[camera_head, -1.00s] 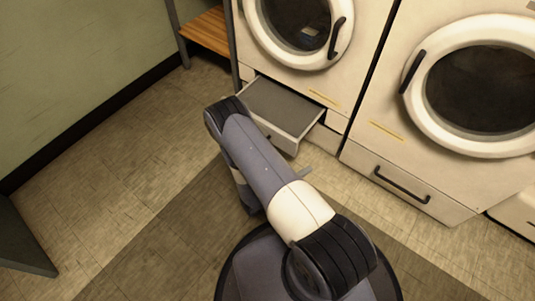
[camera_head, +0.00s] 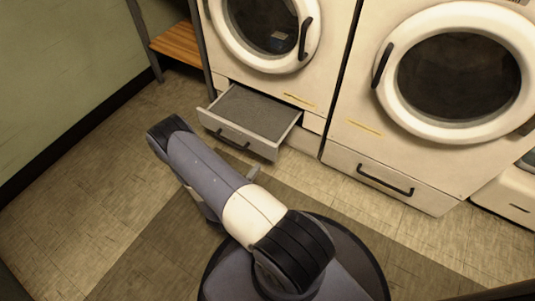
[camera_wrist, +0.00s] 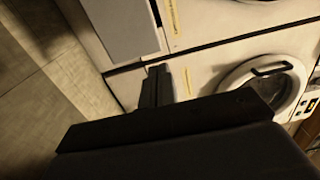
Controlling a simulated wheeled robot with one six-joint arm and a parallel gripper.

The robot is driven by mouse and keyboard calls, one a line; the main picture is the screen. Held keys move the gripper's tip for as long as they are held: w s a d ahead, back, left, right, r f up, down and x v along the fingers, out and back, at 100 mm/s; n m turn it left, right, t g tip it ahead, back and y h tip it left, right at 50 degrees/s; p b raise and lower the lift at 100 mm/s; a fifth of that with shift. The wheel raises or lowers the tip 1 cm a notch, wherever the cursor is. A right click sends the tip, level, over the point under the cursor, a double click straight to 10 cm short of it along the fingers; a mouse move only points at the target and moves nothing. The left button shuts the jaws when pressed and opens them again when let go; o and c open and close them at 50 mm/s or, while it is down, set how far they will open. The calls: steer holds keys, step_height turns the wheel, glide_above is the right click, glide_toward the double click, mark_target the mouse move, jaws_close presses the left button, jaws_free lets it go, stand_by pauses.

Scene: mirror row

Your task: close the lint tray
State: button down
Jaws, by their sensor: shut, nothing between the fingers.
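The lint tray (camera_head: 262,147) is a pale drawer with a grey mesh-like inside and a dark bar handle on its front. It sticks out open from under the left machine. In the wrist view, part of the tray (camera_wrist: 128,32) shows at the top left. My gripper's dark fingers (camera_wrist: 158,72) are together and empty, below the tray's right corner in that picture. In the head view my arm hides most of the gripper; a small grey tip (camera_head: 254,173) shows low in front of the tray, apart from it.
The left machine (camera_head: 318,82) has a round door above the tray. The right machine (camera_head: 350,105) has a shut drawer (camera_head: 385,180) with a dark handle. A wooden shelf (camera_head: 178,43) stands at the upper left. The tiled floor (camera_head: 110,165) at the left is clear.

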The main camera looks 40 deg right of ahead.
mark_target(273, 147)
steer(key=b+x, duration=0.2)
steer(key=x, duration=0.7)
steer(key=shift+d, duration=0.1)
